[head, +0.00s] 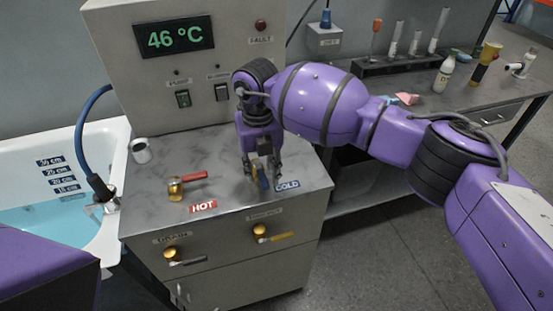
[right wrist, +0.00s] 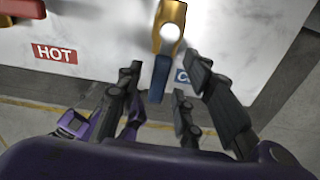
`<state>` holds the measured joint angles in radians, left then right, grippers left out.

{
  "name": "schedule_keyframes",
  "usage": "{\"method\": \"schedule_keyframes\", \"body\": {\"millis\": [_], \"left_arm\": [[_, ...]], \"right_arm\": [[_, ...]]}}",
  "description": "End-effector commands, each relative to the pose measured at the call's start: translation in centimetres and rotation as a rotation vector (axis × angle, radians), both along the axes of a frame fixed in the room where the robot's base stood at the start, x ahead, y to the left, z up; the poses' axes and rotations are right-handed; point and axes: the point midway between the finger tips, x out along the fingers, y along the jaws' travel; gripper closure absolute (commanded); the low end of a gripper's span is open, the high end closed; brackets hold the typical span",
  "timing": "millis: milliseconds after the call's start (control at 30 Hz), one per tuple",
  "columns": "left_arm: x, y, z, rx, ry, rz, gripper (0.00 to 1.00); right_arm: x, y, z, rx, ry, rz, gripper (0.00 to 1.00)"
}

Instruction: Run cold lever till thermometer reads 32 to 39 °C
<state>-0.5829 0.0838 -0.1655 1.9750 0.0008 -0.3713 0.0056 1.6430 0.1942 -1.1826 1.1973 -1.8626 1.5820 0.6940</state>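The thermometer display (head: 173,38) reads 46 °C in green on the console. The cold lever (head: 262,183) has a brass base and blue handle, partly hidden behind my right gripper (head: 262,172). In the right wrist view the blue handle of the cold lever (right wrist: 158,78) points toward the gripper. My right gripper (right wrist: 160,92) is open there, its fingers on either side of the handle's end with visible gaps. The COLD label (head: 288,185) lies beside it. The hot lever (head: 190,184) has a red handle pointing right. My left gripper is out of view.
A white bathtub (head: 108,225) with blue water and depth labels stands at left, with a blue hose (head: 82,130). A white cup (head: 141,150) stands on the countertop (head: 225,175). Brass drain and another lever (head: 262,232) are on the cabinet front.

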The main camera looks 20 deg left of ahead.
Motion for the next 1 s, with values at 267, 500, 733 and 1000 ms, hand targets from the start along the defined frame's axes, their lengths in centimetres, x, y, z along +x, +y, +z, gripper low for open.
{"method": "schedule_keyframes", "body": {"millis": [267, 500, 733, 1000], "left_arm": [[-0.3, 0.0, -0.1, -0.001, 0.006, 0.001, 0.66], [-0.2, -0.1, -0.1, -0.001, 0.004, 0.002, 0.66], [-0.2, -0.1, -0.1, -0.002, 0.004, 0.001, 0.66], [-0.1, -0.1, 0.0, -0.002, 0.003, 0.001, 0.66]], "right_arm": [[0.1, 0.0, 3.2, 0.001, -0.004, 0.002, 0.66], [0.1, 0.1, 8.4, 0.001, -0.004, 0.000, 0.66], [0.0, 0.0, 11.4, 0.001, -0.001, -0.001, 0.66], [0.0, 0.0, 12.0, 0.001, 0.001, -0.001, 0.66]]}}
